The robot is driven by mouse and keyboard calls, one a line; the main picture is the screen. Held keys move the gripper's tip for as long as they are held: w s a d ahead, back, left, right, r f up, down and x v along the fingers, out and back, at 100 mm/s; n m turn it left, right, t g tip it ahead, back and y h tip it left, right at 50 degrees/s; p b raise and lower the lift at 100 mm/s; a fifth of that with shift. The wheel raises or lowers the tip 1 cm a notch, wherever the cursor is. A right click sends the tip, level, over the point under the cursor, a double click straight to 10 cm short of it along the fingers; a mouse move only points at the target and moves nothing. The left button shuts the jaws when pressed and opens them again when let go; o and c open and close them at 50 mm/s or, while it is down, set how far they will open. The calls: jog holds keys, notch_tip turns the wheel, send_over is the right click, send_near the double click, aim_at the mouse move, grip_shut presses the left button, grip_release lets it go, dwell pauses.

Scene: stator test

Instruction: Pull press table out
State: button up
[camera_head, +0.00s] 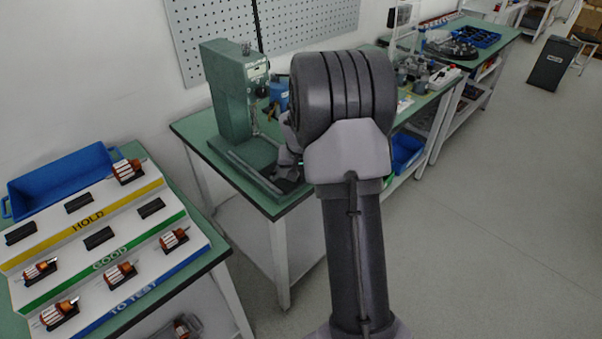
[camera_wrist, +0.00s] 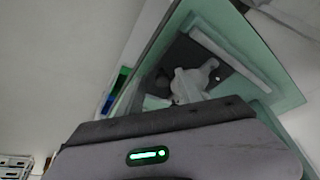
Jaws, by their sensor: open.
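The green press (camera_head: 228,95) stands upright on the green workbench beyond my arm. Its low base, with a flat grey plate (camera_head: 243,172), reaches toward the front corner of the bench. I cannot clearly separate the press table from this base. My gripper (camera_head: 287,172) is low beside the front right end of the base, mostly hidden behind my forearm. It is open, and whether it touches anything cannot be told. In the wrist view, my wrist housing with a green light fills the bottom. Beyond it lie a dark panel and a pale grey shape (camera_wrist: 190,84), unclear in detail.
A stepped rack (camera_head: 100,245) marked HOLD, GOOD and TO TEST holds several copper rotors at left, with a blue bin (camera_head: 62,180) behind. A pegboard (camera_head: 215,40) hangs behind the press. More benches stand at back right. The floor (camera_head: 490,200) at right is clear.

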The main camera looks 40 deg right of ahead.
jog(key=p+v, duration=0.6)
jog(key=v, duration=1.1)
jog(key=shift+a, duration=0.15)
jog(key=shift+r, duration=0.1)
